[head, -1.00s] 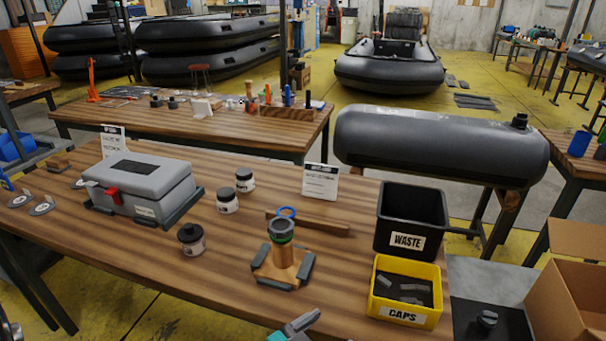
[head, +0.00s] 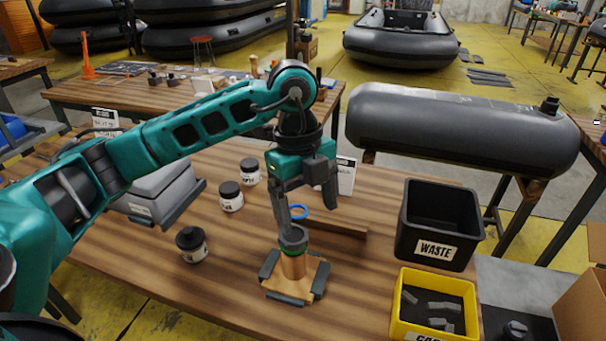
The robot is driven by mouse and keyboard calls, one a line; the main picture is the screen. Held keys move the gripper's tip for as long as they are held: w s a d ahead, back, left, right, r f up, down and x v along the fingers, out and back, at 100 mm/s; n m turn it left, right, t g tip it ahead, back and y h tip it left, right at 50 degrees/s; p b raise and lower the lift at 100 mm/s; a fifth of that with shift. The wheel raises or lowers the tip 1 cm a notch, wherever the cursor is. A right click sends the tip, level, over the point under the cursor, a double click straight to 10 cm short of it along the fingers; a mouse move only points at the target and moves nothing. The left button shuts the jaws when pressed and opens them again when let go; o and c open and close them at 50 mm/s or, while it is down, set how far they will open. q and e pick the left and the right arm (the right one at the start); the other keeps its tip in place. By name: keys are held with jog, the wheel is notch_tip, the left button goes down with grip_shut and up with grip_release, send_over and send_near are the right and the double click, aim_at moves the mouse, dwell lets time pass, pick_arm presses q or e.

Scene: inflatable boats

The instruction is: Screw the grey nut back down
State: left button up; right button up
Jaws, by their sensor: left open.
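The grey nut (head: 293,237) sits on top of an upright wooden post with a green ring under it. The post stands on a wooden stand (head: 313,286) with dark grey pads, on the workbench. My left gripper (head: 305,215) points down just above the nut. Its fingers are spread wide, one near the nut's left side and the other higher to the right. It holds nothing. I cannot tell whether a finger touches the nut. My right gripper is not in view.
A black waste bin (head: 407,235) and a yellow caps bin (head: 398,300) stand at the right. Lidded jars (head: 231,197) stand to the left. A grey toolbox (head: 160,190) is partly behind my left arm.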

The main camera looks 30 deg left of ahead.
aim_at(294, 228)
pick_arm(q)
jog(key=shift+n+y, duration=0.8)
jog(key=shift+y, duration=0.1)
jog(key=a+f+b, duration=0.1)
jog(key=f+b, duration=0.1)
jog(key=a+f+b, duration=0.1)
jog(key=f+b, duration=0.1)
jog(key=f, duration=0.1)
jog(key=w+a+f+b, duration=0.1)
jog(key=f+b, duration=0.1)
jog(key=f, duration=0.1)
jog(key=shift+a+b, duration=0.35)
jog(key=shift+w+f, duration=0.1)
jog(key=shift+f, duration=0.1)
jog(key=shift+c, duration=1)
jog(key=c, duration=0.9)
